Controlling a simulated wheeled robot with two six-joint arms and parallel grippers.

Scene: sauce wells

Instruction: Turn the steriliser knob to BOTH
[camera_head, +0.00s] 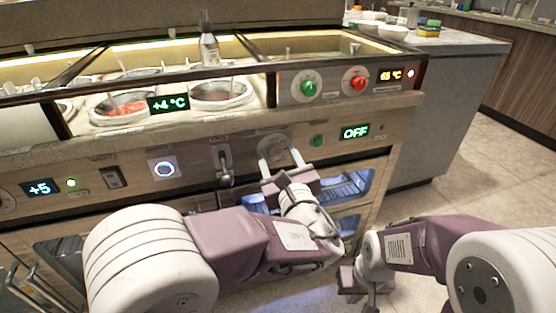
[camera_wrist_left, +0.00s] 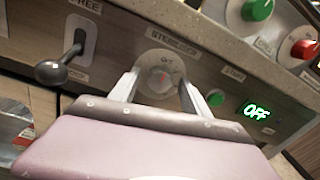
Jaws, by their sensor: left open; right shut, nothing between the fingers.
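The steriliser knob (camera_head: 274,146) is a round pale grey dial on the front panel. In the left wrist view the knob (camera_wrist_left: 160,80) sits under a partly readable "STERI..." label. A display (camera_head: 355,132) to its right reads OFF in green; it also shows in the wrist view (camera_wrist_left: 257,111). My left gripper (camera_head: 281,159) is open in front of the knob. In the wrist view its fingers (camera_wrist_left: 160,88) stand either side of the knob; I cannot tell whether they touch it. My right gripper (camera_head: 366,292) hangs low at the right, shut and empty, away from the panel.
A green button (camera_head: 317,141) sits just right of the knob, and a lever (camera_head: 223,165) to its left. A green knob (camera_head: 309,88) and a red knob (camera_head: 358,84) are above. Glass-fronted drawers (camera_head: 352,188) lie below. The floor (camera_head: 460,170) at right is clear.

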